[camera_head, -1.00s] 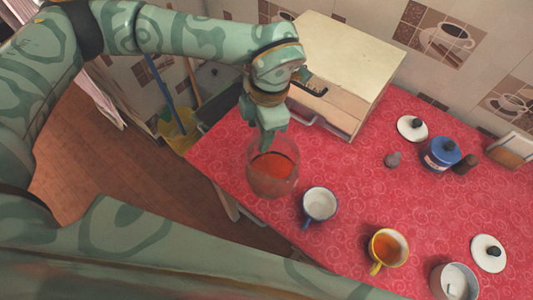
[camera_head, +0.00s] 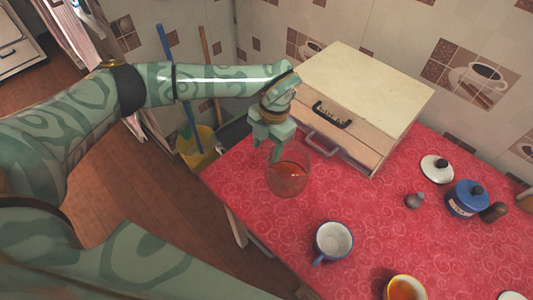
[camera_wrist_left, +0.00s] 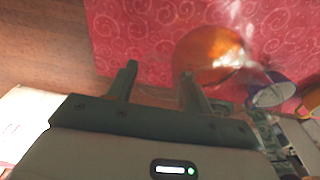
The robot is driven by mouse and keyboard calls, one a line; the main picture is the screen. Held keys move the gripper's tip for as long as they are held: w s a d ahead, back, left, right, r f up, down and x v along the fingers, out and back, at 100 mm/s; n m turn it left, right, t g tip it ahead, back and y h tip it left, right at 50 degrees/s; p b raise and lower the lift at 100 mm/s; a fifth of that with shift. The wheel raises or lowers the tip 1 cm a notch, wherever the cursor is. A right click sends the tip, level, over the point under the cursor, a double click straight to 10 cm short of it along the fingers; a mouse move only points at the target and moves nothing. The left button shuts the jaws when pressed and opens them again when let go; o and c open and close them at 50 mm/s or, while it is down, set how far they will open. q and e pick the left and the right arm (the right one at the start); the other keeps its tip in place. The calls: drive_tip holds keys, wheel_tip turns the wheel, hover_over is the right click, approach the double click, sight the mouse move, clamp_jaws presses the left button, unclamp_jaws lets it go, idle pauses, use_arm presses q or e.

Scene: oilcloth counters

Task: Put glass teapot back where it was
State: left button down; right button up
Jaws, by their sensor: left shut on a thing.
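The glass teapot (camera_head: 288,178), round and clear with orange-red liquid inside, is at the left part of the red-covered counter, in front of the wooden box. It also shows in the left wrist view (camera_wrist_left: 211,55), just beyond my fingers. My left gripper (camera_head: 274,152) is at the teapot's upper left side, shut on it. In the left wrist view its two fingers (camera_wrist_left: 158,85) stand a little apart; the clear part between them is hard to make out. I cannot tell whether the teapot's base touches the cloth. My right gripper is not in view.
The wooden box (camera_head: 350,95) with dark and grey handles stands behind the teapot. A blue-rimmed mug (camera_head: 333,241) and a yellow cup of tea (camera_head: 405,288) stand nearer. A blue pot (camera_head: 466,199) and a white lid (camera_head: 436,168) are at right. Cloth between is clear.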

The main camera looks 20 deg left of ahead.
use_arm(q)
drive_tip(key=f, duration=0.1)
drive_tip(key=w+f+b, duration=0.1)
drive_tip(key=f, duration=0.1)
drive_tip(key=a+f, duration=0.1)
drive_tip(key=f, duration=0.1)
drive_tip(key=shift+w+f+b, duration=0.1)
drive_tip(key=shift+w+b, duration=0.05)
drive_tip(key=shift+b, duration=0.25)
drive_tip(key=c, duration=0.6)
unclamp_jaws()
drive_tip(key=shift+w+d+r+p, duration=0.2)
drive_tip(key=shift+r+p, duration=0.3)
drive_tip(key=shift+r, duration=1.5)
drive_tip(key=shift+w+d+r+p, duration=0.1)
drive_tip(key=shift+w+r+p, duration=0.35)
drive_tip(key=shift+r, duration=1.6)
drive_tip(key=shift+w+d+r+p, duration=0.15)
drive_tip(key=shift+r+p, duration=0.4)
drive_tip(key=shift+r, duration=1.45)
